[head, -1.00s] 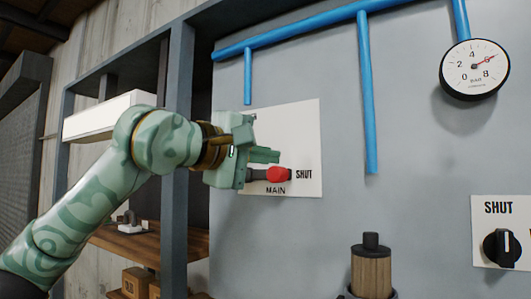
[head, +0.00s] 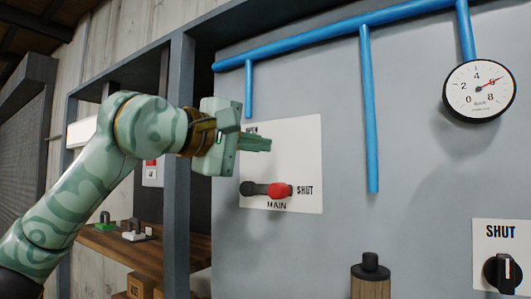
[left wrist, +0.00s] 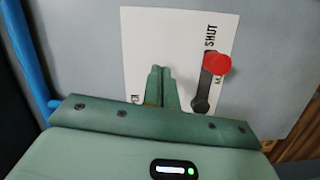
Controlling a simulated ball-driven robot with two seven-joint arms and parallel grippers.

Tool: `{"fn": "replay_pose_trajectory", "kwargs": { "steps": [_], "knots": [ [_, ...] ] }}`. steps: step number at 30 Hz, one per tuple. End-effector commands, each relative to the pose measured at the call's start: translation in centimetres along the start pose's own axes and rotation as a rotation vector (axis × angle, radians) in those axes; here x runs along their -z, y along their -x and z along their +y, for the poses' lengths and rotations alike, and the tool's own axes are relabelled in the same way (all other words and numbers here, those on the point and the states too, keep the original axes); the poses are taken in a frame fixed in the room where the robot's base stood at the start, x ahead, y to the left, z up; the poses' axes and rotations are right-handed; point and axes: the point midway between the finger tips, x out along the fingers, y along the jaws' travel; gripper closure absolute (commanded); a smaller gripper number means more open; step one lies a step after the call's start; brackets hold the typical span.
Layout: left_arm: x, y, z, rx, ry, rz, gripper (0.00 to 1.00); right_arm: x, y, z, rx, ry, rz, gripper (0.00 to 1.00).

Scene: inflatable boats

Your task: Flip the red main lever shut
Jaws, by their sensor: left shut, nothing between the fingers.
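The red main lever (head: 279,190) has a red knob on a dark arm. It lies about level on a white MAIN plate (head: 305,150), with its knob pointing right at the word SHUT. My left gripper (head: 268,144) is shut and empty, above the lever and apart from it in the head view. In the left wrist view the red knob (left wrist: 216,64) shows to the right of my shut fingertips (left wrist: 160,70). The gripper hides the upper left of the plate and most of the label there. My right gripper is not in view.
Blue pipes (head: 368,110) run over the grey panel, with a round gauge (head: 479,91) at upper right. A black knob (head: 502,272) marked SHUT sits at lower right. A wooden cylinder with a black cap (head: 370,268) stands below. A grey post (head: 180,220) is close to my left arm.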

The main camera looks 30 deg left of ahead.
Motion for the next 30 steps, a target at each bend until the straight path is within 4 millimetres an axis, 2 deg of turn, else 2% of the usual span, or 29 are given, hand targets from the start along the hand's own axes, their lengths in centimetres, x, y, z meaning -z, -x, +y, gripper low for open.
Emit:
{"fn": "replay_pose_trajectory", "kwargs": {
  "steps": [1, 6, 12, 18, 30],
  "knots": [
    [-0.3, 1.1, -0.6, 0.001, -0.001, 0.001, 1.0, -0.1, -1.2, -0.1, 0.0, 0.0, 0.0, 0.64],
    [-0.8, 4.7, 0.2, 0.001, 0.0, 0.001, 1.0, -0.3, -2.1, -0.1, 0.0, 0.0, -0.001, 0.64],
    [-1.2, 7.1, 0.9, 0.004, -0.001, 0.0, 1.0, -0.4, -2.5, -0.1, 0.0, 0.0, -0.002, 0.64],
    [-1.3, 7.8, 1.1, 0.006, 0.0, -0.001, 1.0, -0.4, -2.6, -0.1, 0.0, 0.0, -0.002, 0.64],
    [-1.3, 7.7, 1.1, 0.006, 0.0, -0.001, 1.0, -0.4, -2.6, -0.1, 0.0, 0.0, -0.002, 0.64]
  ]
}}
